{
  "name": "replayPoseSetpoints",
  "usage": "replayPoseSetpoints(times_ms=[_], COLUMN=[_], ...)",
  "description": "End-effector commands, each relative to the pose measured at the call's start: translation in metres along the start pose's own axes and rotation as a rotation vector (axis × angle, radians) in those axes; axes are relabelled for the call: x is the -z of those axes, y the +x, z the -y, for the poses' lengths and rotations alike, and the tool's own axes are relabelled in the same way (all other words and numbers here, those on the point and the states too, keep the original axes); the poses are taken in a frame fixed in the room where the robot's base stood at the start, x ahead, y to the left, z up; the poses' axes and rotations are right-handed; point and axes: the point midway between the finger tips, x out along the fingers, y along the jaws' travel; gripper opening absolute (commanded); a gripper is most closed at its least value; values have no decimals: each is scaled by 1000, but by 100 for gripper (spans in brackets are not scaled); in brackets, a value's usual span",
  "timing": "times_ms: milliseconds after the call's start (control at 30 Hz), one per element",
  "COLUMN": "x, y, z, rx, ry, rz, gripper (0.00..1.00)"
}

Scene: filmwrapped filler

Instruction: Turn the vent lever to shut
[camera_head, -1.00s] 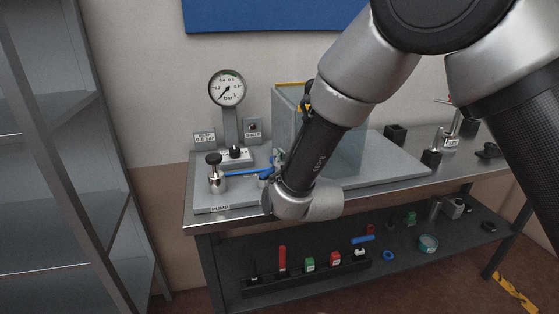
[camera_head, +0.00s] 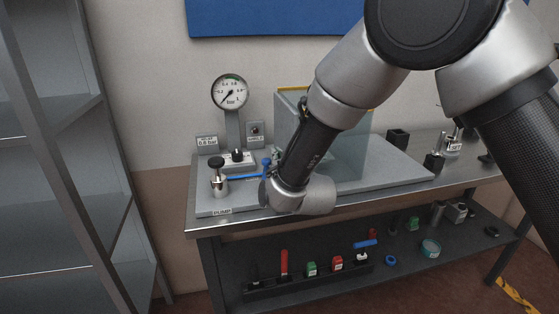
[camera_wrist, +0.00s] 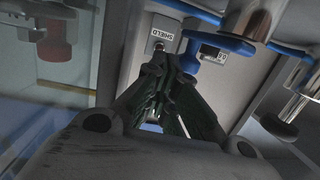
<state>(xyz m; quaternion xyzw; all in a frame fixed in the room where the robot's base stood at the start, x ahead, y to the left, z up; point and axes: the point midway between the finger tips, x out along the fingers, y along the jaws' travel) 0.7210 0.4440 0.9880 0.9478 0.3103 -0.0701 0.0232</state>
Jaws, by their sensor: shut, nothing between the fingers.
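A blue lever-like part, which I take for the vent lever, shows in the wrist view (camera_wrist: 221,42) beside a small white label marked 0. In the head view a small upright blue part (camera_head: 266,164) stands just left of my arm; whether it is the same part I cannot tell. My gripper (camera_wrist: 174,68) is shut and empty, its dark fingertips close to the blue part's left end. Contact between them cannot be made out. In the head view my wrist hides the gripper.
A pressure gauge (camera_head: 230,92) stands behind a black-knobbed metal valve (camera_head: 218,178) with a blue tube (camera_head: 246,176). A clear shield box (camera_head: 352,155) stands behind my arm. A SHIELD plate (camera_wrist: 161,34) lies near the fingertips. The lower shelf (camera_head: 413,262) holds tools and small parts.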

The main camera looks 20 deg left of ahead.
Motion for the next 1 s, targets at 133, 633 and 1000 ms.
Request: replayPoseSetpoints(times_ms=[133, 633, 1000], x=[0, 1, 1], y=[4, 8, 9], z=[2, 5, 5], rx=[0, 0, 0], ry=[1, 1, 0], rz=[0, 1, 1], gripper=[0, 0, 0])
